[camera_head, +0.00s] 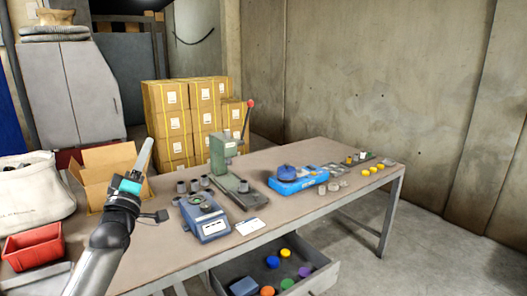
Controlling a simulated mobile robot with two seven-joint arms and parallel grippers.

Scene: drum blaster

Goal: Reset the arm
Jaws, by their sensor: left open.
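My left arm (100,250) comes in from the lower left and is raised over the left part of the workbench (160,255). My left gripper (144,160) points up and slightly right, in front of the open cardboard box (92,175). It is seen side-on, is open, and nothing shows between its fingers. My right gripper is not in view.
A red bin (33,247) and a white bag (28,190) stand left of my arm. A green press (224,160), a blue-grey device (205,215) and a blue unit (297,180) stand to the right. An open drawer (325,275) holding coloured discs juts out below.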

